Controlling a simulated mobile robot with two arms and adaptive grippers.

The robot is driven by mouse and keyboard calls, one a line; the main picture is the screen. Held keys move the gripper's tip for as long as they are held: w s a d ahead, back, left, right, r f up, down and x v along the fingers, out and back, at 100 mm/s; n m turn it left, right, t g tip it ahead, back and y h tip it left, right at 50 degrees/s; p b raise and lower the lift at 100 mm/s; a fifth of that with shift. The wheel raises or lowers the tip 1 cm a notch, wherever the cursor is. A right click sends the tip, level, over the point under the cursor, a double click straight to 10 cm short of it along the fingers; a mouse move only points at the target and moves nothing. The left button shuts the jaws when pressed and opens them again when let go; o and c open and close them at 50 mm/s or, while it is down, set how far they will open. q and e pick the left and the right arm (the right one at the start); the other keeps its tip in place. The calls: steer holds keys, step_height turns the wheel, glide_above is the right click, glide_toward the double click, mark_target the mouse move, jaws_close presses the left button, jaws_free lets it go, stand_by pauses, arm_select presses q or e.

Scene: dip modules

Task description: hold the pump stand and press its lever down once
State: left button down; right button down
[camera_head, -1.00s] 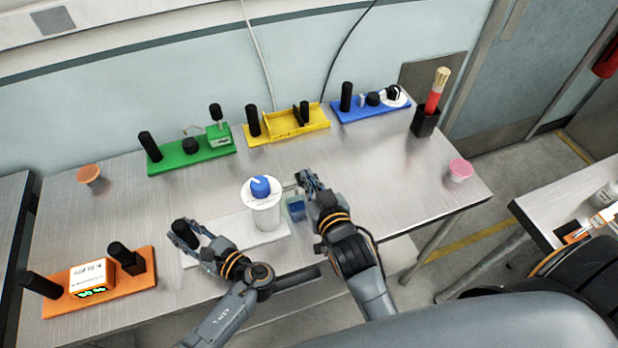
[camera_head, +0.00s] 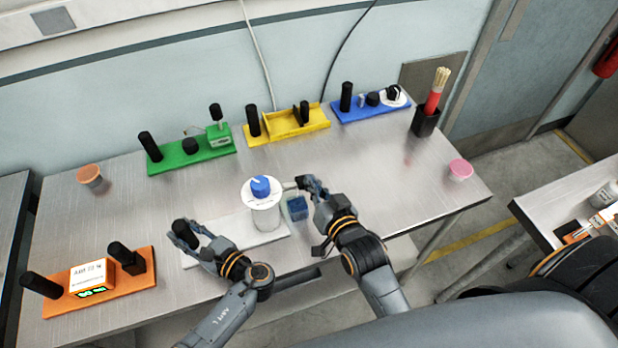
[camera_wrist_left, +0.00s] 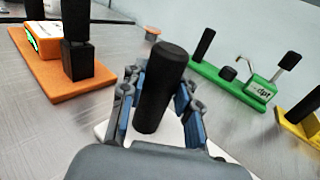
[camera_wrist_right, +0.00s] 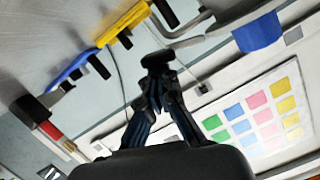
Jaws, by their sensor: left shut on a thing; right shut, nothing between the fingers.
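The pump stand has a long white base (camera_head: 262,238), a pale cylinder (camera_head: 267,215) with a white top and blue cap (camera_head: 260,186), and a black upright handle (camera_wrist_left: 160,88). My left gripper (camera_head: 187,235) is shut around that handle, which stands upright between its fingers in the left wrist view. My right gripper (camera_head: 312,184) is shut and empty just right of the cylinder's top, by a thin light arm there. In the right wrist view a dark rounded end (camera_wrist_right: 157,58) is at its fingertips; I cannot tell whether they touch. The blue cap also shows there (camera_wrist_right: 258,33).
A small blue container (camera_head: 298,208) stands right of the cylinder. Green (camera_head: 165,164), yellow (camera_head: 285,132) and blue (camera_head: 350,114) stands line the back; an orange stand (camera_head: 140,283) is front left. A pink cup (camera_head: 460,169) is at right. Mid-right table is clear.

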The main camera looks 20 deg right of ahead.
steer(key=shift+s+f, duration=0.1)
steer(key=shift+f, duration=0.15)
steer(key=s+d+r, duration=0.2)
steer(key=s+r, duration=0.4)
steer(key=s, duration=0.3)
steer(key=shift+s+r, duration=0.3)
arm_select(q)
steer(key=c, duration=0.8)
jaws_free()
steer(key=shift+c, duration=0.2)
